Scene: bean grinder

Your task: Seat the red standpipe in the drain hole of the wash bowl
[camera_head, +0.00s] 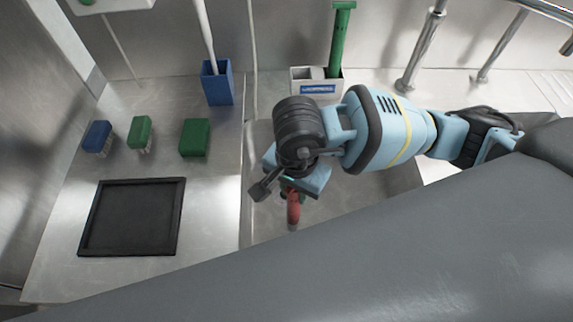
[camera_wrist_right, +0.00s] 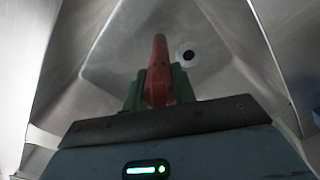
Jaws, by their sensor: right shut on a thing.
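The red standpipe (camera_head: 293,207) is held by my right gripper (camera_head: 290,190) over the wash bowl (camera_head: 265,214). In the right wrist view the standpipe (camera_wrist_right: 159,75) stands out between the green fingers of my right gripper (camera_wrist_right: 160,92), which are shut on it. The dark round drain hole (camera_wrist_right: 188,54) shows in the bowl floor, to the right of the standpipe's far end and apart from it in the picture. In the head view the hole is hidden. The height of the standpipe above the bowl floor cannot be told. My left gripper is not in view.
Left of the bowl, a steel counter holds a black tray (camera_head: 88,218), a blue brush (camera_head: 97,137) and two green brushes (camera_head: 140,133) (camera_head: 195,138). A blue holder (camera_head: 216,84) and a white caddy (camera_head: 316,82) with a green-handled tool stand behind. Steel rails rise at back right.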

